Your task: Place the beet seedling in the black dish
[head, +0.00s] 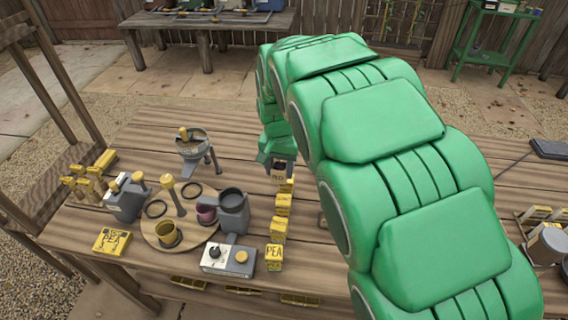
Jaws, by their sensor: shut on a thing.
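My gripper (278,164) is at the end of the green arm, low over the worktable and just behind a row of yellow blocks. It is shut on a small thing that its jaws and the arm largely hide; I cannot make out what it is. I cannot pick out a beet seedling for certain. I cannot tell whether either is the black dish. A small purple cup (206,213) stands at the board's right side.
Yellow blocks lettered PEA (274,252) run in a row from my gripper towards the front. A grey mug-like device (233,212), a switch box (227,259) and a metal tripod bowl (193,147) crowd the left side. My arm hides much of the table's right half.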

